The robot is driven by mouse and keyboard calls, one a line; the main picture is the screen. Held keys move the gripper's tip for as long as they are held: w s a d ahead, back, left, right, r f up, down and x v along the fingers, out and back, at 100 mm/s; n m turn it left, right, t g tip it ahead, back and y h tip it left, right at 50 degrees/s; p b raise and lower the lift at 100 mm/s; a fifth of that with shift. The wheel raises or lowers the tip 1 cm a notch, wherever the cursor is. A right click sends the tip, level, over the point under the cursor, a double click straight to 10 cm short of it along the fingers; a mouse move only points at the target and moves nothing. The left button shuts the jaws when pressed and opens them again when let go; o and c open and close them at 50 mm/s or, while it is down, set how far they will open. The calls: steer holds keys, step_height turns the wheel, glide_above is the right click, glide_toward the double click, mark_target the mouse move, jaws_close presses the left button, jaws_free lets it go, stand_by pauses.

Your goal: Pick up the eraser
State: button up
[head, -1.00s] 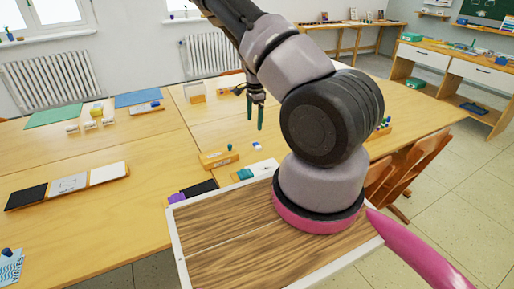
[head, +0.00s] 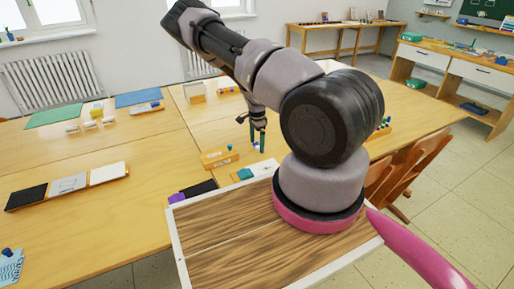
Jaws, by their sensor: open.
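A small white and blue piece (head: 257,146), which looks like the eraser, lies on the wooden table to the right of a small wooden box. It is tiny here and partly hidden by my fingers. My gripper (head: 257,138) points down over it with its two dark green fingers apart, one on each side of the piece in this view. I cannot tell whether the fingertips touch the table or the piece.
The wooden box (head: 219,158) with a green knob stands just left of my gripper. A teal item (head: 245,174) and dark pads (head: 199,189) lie nearer. A chair (head: 397,172) stands at right. The table (head: 150,150) is bare left of the box.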

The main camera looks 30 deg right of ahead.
mark_target(257, 145)
steer(key=shift+f, duration=0.1)
steer(key=shift+c, duration=0.3)
jaws_close()
step_height(257, 145, up, 10)
stand_by(0.3)
